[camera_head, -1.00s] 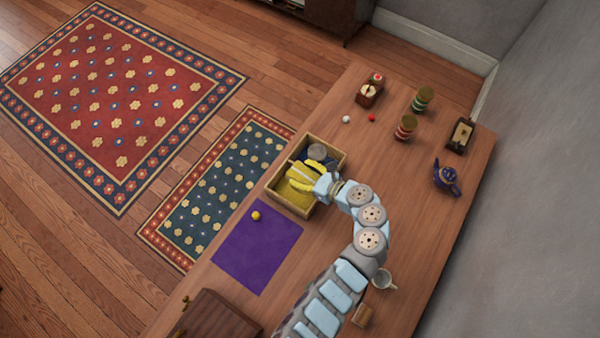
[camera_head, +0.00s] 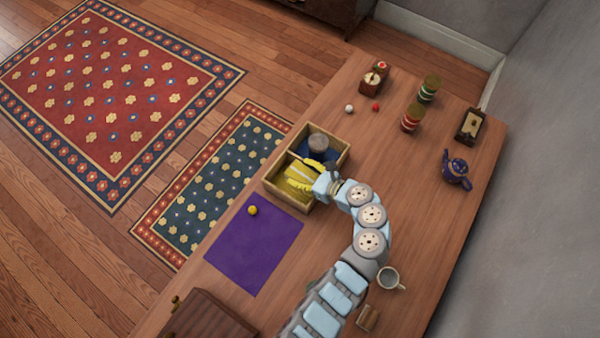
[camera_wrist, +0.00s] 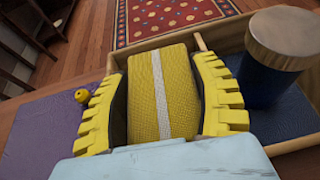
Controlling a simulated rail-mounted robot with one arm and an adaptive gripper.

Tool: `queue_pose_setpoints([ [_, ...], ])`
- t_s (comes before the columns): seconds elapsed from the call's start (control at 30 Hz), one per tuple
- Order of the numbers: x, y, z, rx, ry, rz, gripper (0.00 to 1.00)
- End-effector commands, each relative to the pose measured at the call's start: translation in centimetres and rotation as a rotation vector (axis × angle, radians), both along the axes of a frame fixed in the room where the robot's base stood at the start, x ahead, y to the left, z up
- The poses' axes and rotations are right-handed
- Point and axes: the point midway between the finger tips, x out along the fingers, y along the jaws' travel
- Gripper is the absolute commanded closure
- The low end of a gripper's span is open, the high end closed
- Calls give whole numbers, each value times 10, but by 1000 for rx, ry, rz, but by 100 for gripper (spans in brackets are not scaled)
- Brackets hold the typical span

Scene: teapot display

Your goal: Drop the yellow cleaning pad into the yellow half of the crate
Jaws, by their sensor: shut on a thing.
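The yellow cleaning pad (camera_wrist: 162,92) has a pale stripe down its middle. My gripper (camera_wrist: 165,85) has yellow ridged fingers and is shut on the pad, one finger on each side. In the head view my gripper (camera_head: 305,178) is over the near, yellow half of the wooden crate (camera_head: 285,203). The pad is hard to tell from the fingers there, and its height above the crate floor is unclear. The other half of the crate is blue (camera_wrist: 291,121) and holds a dark blue cylinder with a brownish top (camera_wrist: 287,38).
A purple mat (camera_head: 252,250) with a small yellow ball (camera_head: 252,210) lies beside the crate. A blue teapot (camera_head: 457,170), two striped canisters and small boxes stand farther back.

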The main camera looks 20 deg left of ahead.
Motion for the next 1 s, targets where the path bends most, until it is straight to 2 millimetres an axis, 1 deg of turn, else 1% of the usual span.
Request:
queue_pose_setpoints([
  [0.03, 0, 0, -4, 0, -1, 0, 68],
  [0.37, 0, 0, -3, 1, -1, 0, 68],
  [0.4, 0, 0, -3, 1, -1, 0, 26],
  [0.47, 0, 0, -3, 1, -1, -1, 9],
  [0.5, 0, 0, -3, 1, -1, -1, 3],
  [0.83, 0, -1, -3, 1, -1, -1, 3],
  [0.93, -1, -7, -1, 1, -1, -1, 3],
  [1.0, -2, -14, 2, 1, -2, -2, 3],
])
